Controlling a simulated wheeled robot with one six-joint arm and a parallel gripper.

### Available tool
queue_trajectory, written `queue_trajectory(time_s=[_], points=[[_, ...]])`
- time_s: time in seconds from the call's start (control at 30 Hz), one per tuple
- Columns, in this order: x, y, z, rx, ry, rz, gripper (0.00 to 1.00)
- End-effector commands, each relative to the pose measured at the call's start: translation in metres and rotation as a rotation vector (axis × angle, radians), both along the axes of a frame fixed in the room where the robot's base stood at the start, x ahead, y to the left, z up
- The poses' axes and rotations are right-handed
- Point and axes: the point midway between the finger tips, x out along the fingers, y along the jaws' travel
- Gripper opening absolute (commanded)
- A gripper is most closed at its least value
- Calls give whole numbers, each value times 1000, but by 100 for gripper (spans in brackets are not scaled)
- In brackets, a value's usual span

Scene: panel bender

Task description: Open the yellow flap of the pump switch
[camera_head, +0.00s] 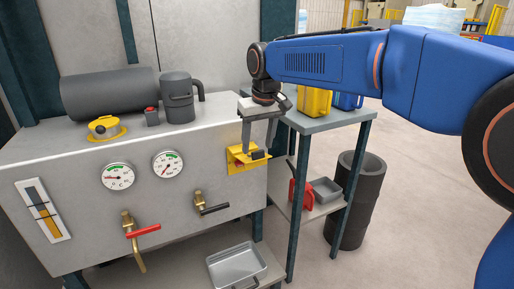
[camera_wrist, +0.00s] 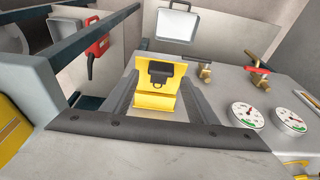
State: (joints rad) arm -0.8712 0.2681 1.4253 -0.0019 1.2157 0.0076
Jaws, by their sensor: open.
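The yellow pump switch (camera_head: 236,168) is on the right end of the grey machine's front face, with a small red patch showing. Its yellow flap, with a dark handle-like piece, shows in the wrist view (camera_wrist: 155,102). I cannot tell how far the flap stands from its plate. My gripper (camera_head: 257,148) is right at the switch, reaching down from above. Its fingers are apart, and in the wrist view (camera_wrist: 160,84) they lie on either side of the flap. I cannot tell whether they touch it.
Left of the switch are two gauges (camera_head: 118,177) and valves with a red lever (camera_head: 143,231) and a black lever (camera_head: 214,209). A side table (camera_head: 328,122) with yellow and blue containers stands close at right. A dark bin (camera_head: 352,215) is beside it.

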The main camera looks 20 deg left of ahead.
Motion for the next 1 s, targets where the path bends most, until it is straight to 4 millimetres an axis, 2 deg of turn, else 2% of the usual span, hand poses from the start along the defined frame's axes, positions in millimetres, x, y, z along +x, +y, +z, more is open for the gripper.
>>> queue_trajectory(time_s=[0.1, 0.6, 0.8, 1.0], points=[[-3, -4, 24, 3, -3, 0, 53], [-17, -20, 118, 3, -3, 0, 53], [-20, -24, 139, 2, -1, 0, 53], [-21, -25, 145, 2, -1, 0, 53]])
